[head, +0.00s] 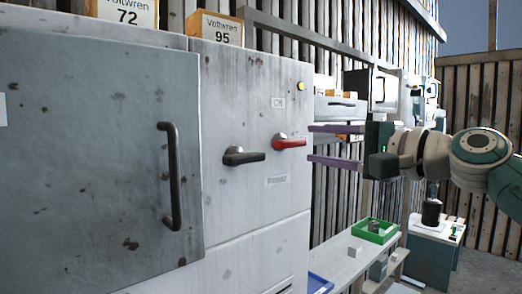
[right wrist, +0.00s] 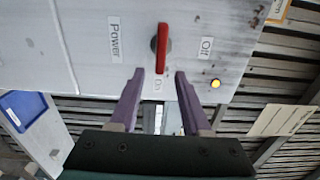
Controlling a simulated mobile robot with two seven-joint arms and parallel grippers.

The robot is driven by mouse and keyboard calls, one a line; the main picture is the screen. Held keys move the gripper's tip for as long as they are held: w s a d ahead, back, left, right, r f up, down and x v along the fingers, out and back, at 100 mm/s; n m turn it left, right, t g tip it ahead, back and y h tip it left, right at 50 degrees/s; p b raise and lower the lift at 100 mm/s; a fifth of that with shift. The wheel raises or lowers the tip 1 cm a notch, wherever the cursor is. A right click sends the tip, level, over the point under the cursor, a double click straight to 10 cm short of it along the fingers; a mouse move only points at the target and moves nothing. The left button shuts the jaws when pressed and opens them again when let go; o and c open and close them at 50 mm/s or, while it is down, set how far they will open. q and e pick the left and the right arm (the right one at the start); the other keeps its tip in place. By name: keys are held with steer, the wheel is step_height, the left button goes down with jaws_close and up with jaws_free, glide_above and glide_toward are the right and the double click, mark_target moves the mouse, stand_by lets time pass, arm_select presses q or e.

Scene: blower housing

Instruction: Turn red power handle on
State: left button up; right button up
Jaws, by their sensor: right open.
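The red power handle (head: 290,143) sits on a grey hub on the pale cabinet front (head: 240,205) and lies about level, its free end toward the right. My left gripper is out of view.
A black handle (head: 244,156) sticks out left of the red one. A door with a long black pull (head: 172,175) stands further left. A yellow lamp (head: 301,86) is at the cabinet's upper right. A bench (head: 335,260) with a green tray (head: 375,231) is at lower right.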

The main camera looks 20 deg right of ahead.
steer(key=b+v, duration=0.2)
steer(key=v, duration=0.4)
steer(key=shift+s, duration=0.4)
steer(key=shift+d, duration=0.1)
steer(key=s+a+f+n+g+h, duration=0.1)
steer(key=s+a+f+n+g, duration=0.3)
steer(key=f, duration=0.4)
steer(key=s+a+f+n+g+h, duration=0.1)
steer(key=s+a+f+n+g, duration=0.25)
steer(key=s+f, duration=0.45)
steer(key=s+a+f+n+g+h, duration=0.1)
steer(key=s+a+f+n+g, duration=0.3)
steer(key=f, duration=0.5)
steer(key=s+f+n+g+h, duration=0.25)
steer(key=s+n, duration=0.25)
steer(key=s, duration=0.7)
step_height(320, 180, up, 15)
steer(key=p, duration=1.5)
steer(key=shift+w+a+r+t+p, duration=0.2)
steer(key=shift+w+a+t+p, duration=0.15)
steer(key=shift+w, duration=0.1)
